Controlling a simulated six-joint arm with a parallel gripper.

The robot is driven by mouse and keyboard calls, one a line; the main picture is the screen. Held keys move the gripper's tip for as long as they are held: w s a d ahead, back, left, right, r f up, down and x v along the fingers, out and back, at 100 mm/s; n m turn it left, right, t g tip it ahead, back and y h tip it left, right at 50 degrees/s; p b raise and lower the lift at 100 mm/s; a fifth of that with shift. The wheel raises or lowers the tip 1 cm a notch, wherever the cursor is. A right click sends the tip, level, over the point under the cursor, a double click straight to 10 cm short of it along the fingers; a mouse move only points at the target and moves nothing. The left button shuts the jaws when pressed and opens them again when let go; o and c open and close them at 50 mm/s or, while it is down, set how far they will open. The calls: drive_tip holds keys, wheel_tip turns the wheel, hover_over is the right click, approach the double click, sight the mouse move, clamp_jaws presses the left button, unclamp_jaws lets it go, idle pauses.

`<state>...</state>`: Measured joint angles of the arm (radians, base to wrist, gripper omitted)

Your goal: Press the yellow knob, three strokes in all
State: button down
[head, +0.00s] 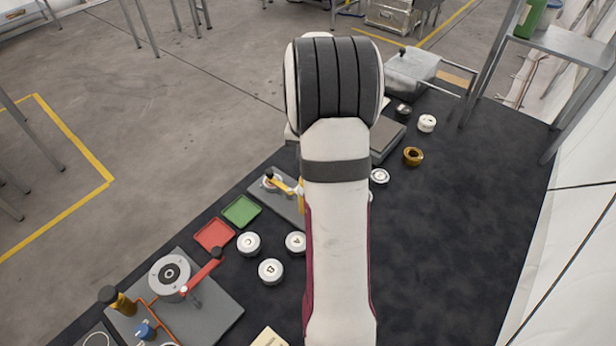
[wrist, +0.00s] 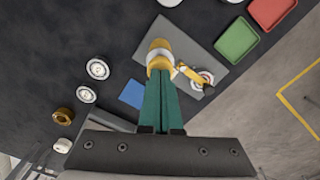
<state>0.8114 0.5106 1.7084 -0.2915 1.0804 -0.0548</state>
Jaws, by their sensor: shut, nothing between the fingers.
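The yellow knob (wrist: 159,46) has a rounded yellow top and a white collar. It stands on a grey plate (wrist: 190,50) in the wrist view. My gripper (wrist: 161,74) has green fingers, shut together and empty, with their tips in line with the knob's near side. I cannot tell whether the tips touch it or hover above it. A yellow lever (wrist: 188,73) lies beside the knob, running to a round white dial with a dark handle. In the head view my arm hides the gripper and most or all of the knob; part of the grey plate (head: 290,208) shows to the left.
A green tray (head: 241,211) and a red tray (head: 214,235) lie left of the plate. Several white round pieces, one being (head: 271,271), sit nearby. A red-handled device (head: 203,272) stands at lower left.

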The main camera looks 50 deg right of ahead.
drive_tip(key=shift+f, duration=1)
drive_tip(key=shift+r, duration=1.7)
drive_tip(key=shift+f, duration=1.7)
drive_tip(key=shift+r, duration=1.7)
wheel_tip(320, 180, up, 6)
